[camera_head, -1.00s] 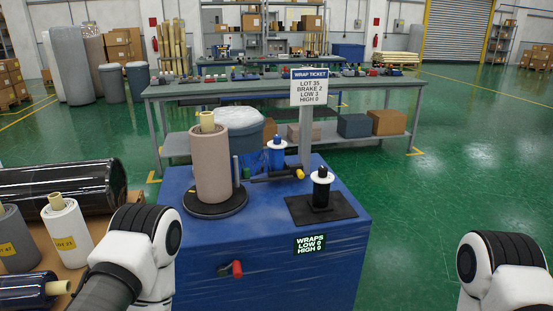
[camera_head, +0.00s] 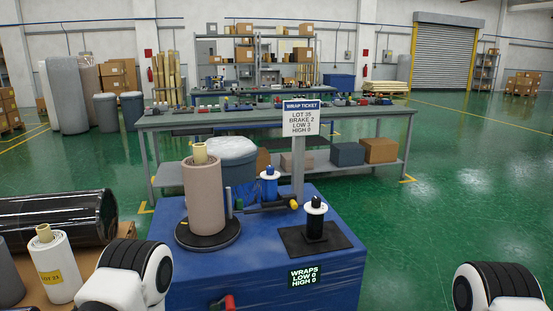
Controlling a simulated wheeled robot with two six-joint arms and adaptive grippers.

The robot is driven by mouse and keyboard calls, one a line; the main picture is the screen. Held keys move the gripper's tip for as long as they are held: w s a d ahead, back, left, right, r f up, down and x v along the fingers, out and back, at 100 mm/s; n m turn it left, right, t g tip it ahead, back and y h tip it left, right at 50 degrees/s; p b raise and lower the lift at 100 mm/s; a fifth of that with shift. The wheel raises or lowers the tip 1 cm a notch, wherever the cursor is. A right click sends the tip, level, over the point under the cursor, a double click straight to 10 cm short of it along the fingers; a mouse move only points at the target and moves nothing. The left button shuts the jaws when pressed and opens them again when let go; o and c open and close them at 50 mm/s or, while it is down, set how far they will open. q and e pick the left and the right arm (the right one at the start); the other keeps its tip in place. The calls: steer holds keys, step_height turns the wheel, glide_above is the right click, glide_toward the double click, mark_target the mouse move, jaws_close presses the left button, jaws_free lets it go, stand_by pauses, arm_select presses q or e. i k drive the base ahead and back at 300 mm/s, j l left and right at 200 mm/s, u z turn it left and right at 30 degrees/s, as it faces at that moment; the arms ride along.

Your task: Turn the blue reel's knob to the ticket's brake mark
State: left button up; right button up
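The wrap ticket (camera_head: 300,118) stands on a grey post and reads LOT 35, BRAKE 2, LOW 3, HIGH 0. A small blue reel (camera_head: 269,187) with a white flange stands on the blue machine (camera_head: 262,276), behind a black bar with a yellow end (camera_head: 293,205). A dark reel (camera_head: 315,224) with a white flange stands on a black plate in front. I cannot make out a brake scale or which part is the blue reel's knob. Only upper parts of my two arms show at the lower left and lower right; both grippers are out of view.
A tall brown roll (camera_head: 205,197) stands on a black turntable. A display (camera_head: 306,277) reads WRAPS LOW 0 HIGH 0, near a red handle (camera_head: 230,302). Wrapped rolls (camera_head: 57,268) lie or stand at left. A long workbench (camera_head: 280,119) crosses behind. Green floor is clear at right.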

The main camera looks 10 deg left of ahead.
mark_target(270, 169)
steer(key=i+l+u, duration=0.2)
steer(key=i+l, duration=1.3)
steer(key=i+j, duration=0.05)
steer(key=i, duration=0.05)
